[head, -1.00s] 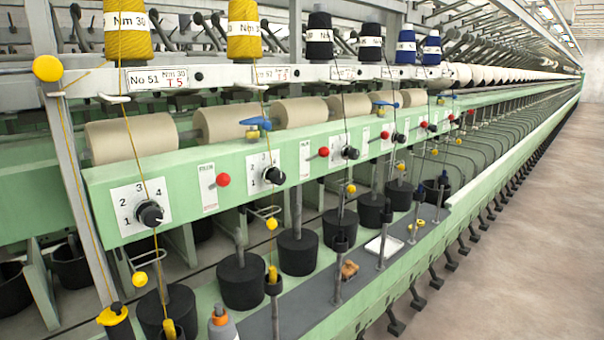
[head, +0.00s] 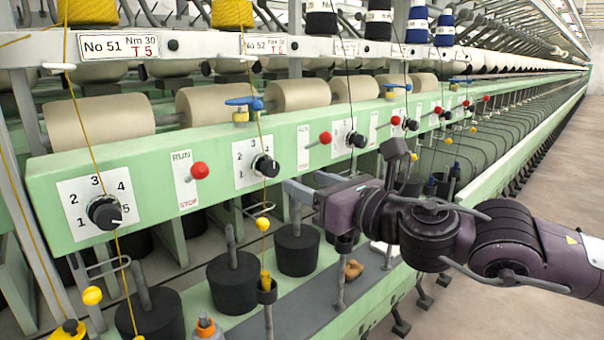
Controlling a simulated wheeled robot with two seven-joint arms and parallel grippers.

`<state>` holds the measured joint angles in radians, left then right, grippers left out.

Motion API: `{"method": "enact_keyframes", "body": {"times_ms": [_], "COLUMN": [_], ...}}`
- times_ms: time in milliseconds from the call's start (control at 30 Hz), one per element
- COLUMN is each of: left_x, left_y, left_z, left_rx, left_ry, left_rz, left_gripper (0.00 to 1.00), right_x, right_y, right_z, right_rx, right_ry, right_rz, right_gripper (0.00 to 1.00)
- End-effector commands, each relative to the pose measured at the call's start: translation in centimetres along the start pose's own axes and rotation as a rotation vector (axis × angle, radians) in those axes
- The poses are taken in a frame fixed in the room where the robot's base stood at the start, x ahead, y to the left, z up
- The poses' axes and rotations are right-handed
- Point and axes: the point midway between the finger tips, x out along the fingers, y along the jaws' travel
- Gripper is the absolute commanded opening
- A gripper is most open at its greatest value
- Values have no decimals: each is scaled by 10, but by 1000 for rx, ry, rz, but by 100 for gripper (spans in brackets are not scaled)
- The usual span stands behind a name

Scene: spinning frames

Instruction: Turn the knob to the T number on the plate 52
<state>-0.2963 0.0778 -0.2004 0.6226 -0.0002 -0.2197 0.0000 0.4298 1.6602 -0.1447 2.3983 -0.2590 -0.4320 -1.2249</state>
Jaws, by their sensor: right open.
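The number plate for 52 (head: 265,45) is on the white rail at the upper middle; its T number is small and hard to read. Below it, on the green beam, a black knob (head: 265,166) sits on a white numbered dial plate (head: 246,172). Its pointer direction is too small to read surely. My right gripper (head: 303,184) is open and empty, its fingers pointing left. It is just right of and slightly below that knob, apart from it in the picture. My left gripper is not in view.
A red knob (head: 200,170) is left of the dial and another red knob (head: 325,138) is right of it. The No 51 knob (head: 104,211) is further left. A thread with a yellow ball (head: 263,223) hangs across the knob. Black pots (head: 234,283) stand below the beam.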

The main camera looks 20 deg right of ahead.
Motion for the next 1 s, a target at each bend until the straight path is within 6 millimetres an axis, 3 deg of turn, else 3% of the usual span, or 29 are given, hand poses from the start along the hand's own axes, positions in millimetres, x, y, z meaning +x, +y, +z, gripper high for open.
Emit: {"method": "enact_keyframes", "body": {"times_ms": [100,367,1000], "left_x": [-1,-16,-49], "left_y": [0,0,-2], "left_z": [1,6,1], "left_rx": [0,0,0], "left_ry": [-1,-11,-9], "left_rz": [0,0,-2], "left_gripper": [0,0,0], "right_x": [-5,4,62], "right_y": [11,8,11], "right_z": [1,6,3], "right_rx": [-56,-47,-50], "right_ry": [2,-4,0], "right_rz": [12,9,13], "right_gripper": [51,51,51]}}
